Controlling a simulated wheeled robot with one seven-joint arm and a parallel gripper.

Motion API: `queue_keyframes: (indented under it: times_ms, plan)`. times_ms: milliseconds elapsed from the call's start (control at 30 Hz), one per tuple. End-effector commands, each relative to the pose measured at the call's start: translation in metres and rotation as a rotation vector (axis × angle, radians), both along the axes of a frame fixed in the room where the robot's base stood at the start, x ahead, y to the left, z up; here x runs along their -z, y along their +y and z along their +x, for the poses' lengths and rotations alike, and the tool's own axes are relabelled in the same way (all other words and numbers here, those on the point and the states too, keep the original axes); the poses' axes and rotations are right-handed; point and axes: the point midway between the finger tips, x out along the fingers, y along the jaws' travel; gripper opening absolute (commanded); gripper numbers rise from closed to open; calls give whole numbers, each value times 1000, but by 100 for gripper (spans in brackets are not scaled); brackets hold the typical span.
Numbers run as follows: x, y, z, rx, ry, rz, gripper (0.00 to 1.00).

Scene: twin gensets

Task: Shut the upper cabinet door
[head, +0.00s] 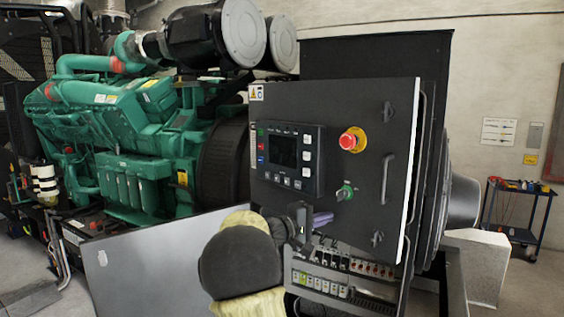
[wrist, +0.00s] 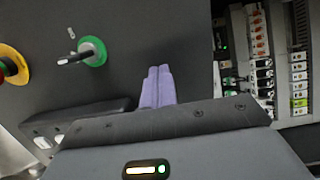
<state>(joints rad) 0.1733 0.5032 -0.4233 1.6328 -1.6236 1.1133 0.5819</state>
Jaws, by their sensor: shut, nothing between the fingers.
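The upper cabinet door (head: 330,110) is a dark panel with a display (head: 291,158), a red emergency stop button (head: 352,140), a green switch (head: 345,192) and a handle (head: 387,178) near its right edge. A bright edge strip runs down its right side, and the door looks slightly ajar there; the exact gap is unclear. My gripper (head: 322,219), with purple fingers shut and empty, is in front of the door's lower part, below the switch. In the wrist view the fingertips (wrist: 157,70) point at the door face (wrist: 120,30); I cannot tell whether they touch.
The lower compartment (head: 335,275) is open, with rows of breakers inside. A grey panel (head: 145,262), apparently its door, stands swung out to the left. A green engine (head: 130,125) is behind on the left. A blue trolley (head: 516,212) stands at the far right.

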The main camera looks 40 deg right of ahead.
Motion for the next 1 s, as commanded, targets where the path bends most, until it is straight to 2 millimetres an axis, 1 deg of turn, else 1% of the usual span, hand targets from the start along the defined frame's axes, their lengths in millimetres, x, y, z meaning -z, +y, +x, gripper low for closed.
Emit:
queue_keyframes:
  times_ms: [1000]
  plan:
    - [0,-41,3,-1,0,-1,0]
